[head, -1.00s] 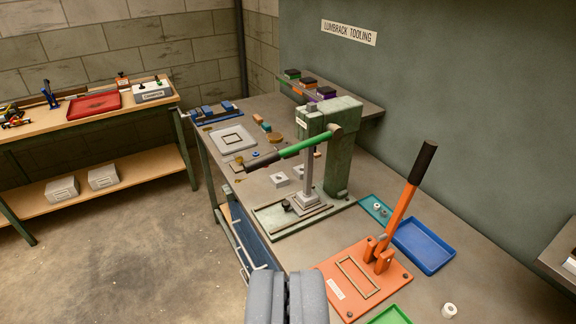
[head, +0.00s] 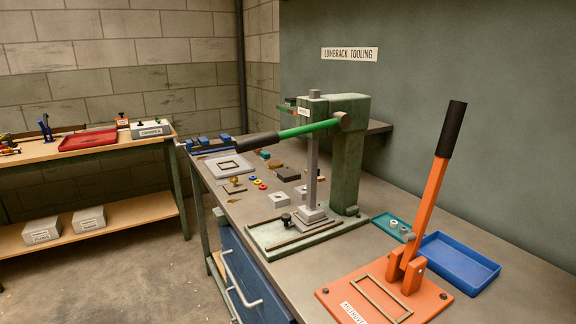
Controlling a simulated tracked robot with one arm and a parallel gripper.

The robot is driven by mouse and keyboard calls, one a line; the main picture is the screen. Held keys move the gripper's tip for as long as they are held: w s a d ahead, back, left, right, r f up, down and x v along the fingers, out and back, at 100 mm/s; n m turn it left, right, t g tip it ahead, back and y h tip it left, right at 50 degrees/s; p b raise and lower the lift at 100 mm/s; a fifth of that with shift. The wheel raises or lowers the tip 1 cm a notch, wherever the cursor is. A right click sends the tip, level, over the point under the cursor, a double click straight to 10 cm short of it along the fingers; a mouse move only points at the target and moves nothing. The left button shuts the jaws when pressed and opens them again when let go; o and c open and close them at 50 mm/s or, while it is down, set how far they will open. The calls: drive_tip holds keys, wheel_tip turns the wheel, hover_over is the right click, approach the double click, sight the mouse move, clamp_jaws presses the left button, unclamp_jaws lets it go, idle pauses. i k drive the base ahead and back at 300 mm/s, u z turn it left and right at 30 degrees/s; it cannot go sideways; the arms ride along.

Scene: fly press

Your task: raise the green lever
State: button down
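The green lever (head: 309,129) is on the green fly press (head: 349,150) at the middle of the bench. It runs left from a pivot near the top of the press and tilts slightly down to a black grip (head: 257,142). The press's grey ram (head: 311,172) stands upright over a small block on the press base (head: 296,238). My gripper is not in view.
An orange hand press (head: 386,291) with an upright black-gripped lever stands at the front right, beside a blue tray (head: 459,262). Small parts lie left of the fly press. A blue drawer front (head: 252,277) with handles is below the bench edge.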

sight(341, 120)
drive_tip(key=k, duration=0.6)
drive_tip(key=u, duration=0.65)
drive_tip(key=i, duration=1.5)
drive_tip(key=z, duration=0.3)
